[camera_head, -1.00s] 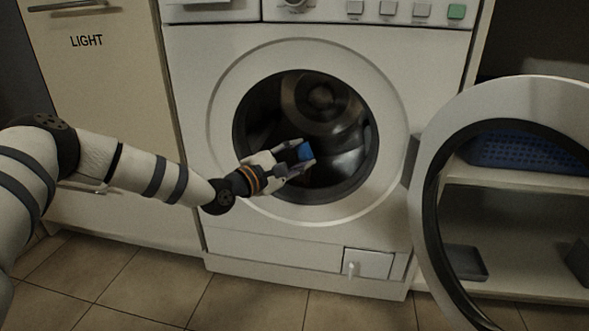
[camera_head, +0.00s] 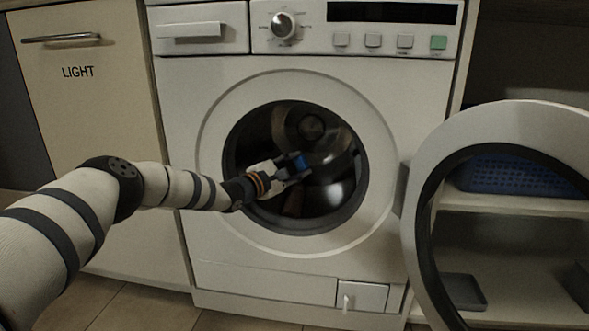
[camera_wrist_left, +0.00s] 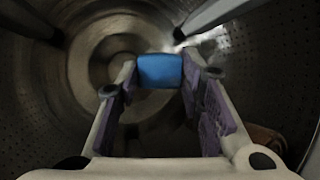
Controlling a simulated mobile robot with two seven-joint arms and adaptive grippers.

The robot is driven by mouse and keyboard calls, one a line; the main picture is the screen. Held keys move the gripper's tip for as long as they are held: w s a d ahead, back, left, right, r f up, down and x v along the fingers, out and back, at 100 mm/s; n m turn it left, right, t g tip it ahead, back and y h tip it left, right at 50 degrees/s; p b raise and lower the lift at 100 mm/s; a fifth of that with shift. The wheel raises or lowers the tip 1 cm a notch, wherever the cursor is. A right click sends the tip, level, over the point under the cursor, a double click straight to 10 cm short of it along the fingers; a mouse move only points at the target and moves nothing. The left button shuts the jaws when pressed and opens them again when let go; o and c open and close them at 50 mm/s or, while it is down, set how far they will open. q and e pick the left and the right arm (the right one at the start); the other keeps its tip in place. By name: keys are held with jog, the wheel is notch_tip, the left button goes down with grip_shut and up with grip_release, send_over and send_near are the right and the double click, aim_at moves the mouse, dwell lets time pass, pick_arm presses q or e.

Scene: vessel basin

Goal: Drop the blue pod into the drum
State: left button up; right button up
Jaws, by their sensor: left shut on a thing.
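The blue pod (camera_head: 300,162) is held between the fingertips of my left gripper (camera_head: 297,168), which is shut on it. In the left wrist view the blue pod (camera_wrist_left: 160,71) sits between the two purple-padded fingers, with the perforated drum wall (camera_wrist_left: 55,110) around them. In the head view the gripper reaches through the round opening of the white washing machine into the dark metal drum (camera_head: 335,190). The pod is apart from the drum's back, as far as I can see. My right gripper is not in view.
The washer door (camera_head: 423,200) stands open to the right. A blue basket (camera_head: 520,174) and a dark tray (camera_head: 462,291) are on shelves behind it. A cabinet marked LIGHT (camera_head: 88,125) stands to the left. A brownish item (camera_wrist_left: 266,140) lies low in the drum.

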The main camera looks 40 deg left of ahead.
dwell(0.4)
pick_arm(q)
jog(key=o, duration=1)
jog(key=shift+c, duration=0.2)
jog(key=s+d+p, duration=0.4)
jog(key=s+d, duration=0.4)
jog(key=s, duration=0.5)
jog(key=s+d+p, duration=0.3)
jog(key=s+d, duration=0.4)
jog(key=s, duration=0.5)
jog(key=shift+s+d+p, duration=0.35)
jog(key=shift+d+p, duration=0.05)
jog(key=shift+r, duration=0.1)
